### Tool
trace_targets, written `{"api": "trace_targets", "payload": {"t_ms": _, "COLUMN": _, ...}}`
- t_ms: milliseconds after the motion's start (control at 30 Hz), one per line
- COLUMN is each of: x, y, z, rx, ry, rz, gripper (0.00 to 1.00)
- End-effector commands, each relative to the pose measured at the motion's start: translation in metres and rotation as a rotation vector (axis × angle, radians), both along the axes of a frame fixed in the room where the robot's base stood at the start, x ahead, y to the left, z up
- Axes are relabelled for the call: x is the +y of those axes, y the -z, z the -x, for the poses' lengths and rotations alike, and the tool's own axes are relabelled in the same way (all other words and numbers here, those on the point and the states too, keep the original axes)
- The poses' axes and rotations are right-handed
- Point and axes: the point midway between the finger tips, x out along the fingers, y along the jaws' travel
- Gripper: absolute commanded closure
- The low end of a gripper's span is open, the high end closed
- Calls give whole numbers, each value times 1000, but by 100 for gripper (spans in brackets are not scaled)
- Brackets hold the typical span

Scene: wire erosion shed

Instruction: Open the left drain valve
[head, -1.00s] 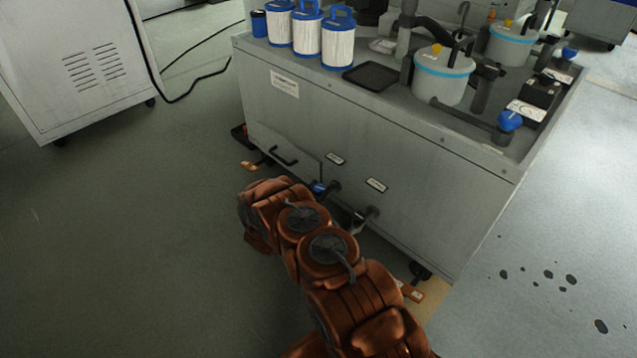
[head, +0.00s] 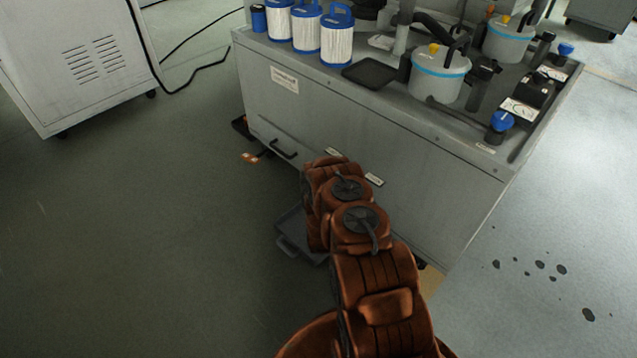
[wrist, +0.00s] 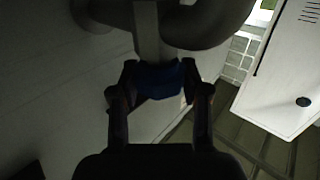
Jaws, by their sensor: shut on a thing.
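In the wrist view, my gripper (wrist: 160,92) has one finger on each side of a blue valve handle (wrist: 165,82) and is shut on it. A pale stem (wrist: 149,35) and a thick curved grey pipe lie just beyond the handle. In the head view, my arm covers my gripper and both drain valves at the foot of the grey tank cabinet (head: 420,170). I cannot tell from these views which valve is held, or whether it is open. Two small labels sit on the cabinet front, the left one (head: 333,152) and the right one (head: 374,179).
A grey tray (head: 288,246) lies on the floor left of my arm. A black handle (head: 284,150) juts from the cabinet front. Filter cartridges (head: 337,42) and a filter pot (head: 440,78) stand on top.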

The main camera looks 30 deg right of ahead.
Motion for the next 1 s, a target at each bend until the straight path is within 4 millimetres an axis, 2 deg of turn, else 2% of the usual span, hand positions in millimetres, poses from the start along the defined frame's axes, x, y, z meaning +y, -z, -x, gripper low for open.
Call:
{"api": "trace_targets", "payload": {"t_ms": 767, "x": -2, "y": -2, "z": -1, "rx": -4, "ry": -64, "rz": 3, "gripper": 88}}
{"api": "trace_targets", "payload": {"t_ms": 800, "x": -2, "y": -2, "z": -1, "rx": -4, "ry": -64, "rz": 3, "gripper": 51}}
{"api": "trace_targets", "payload": {"t_ms": 1000, "x": -1, "y": -1, "z": -1, "rx": -2, "ry": -65, "rz": 2, "gripper": 30}}
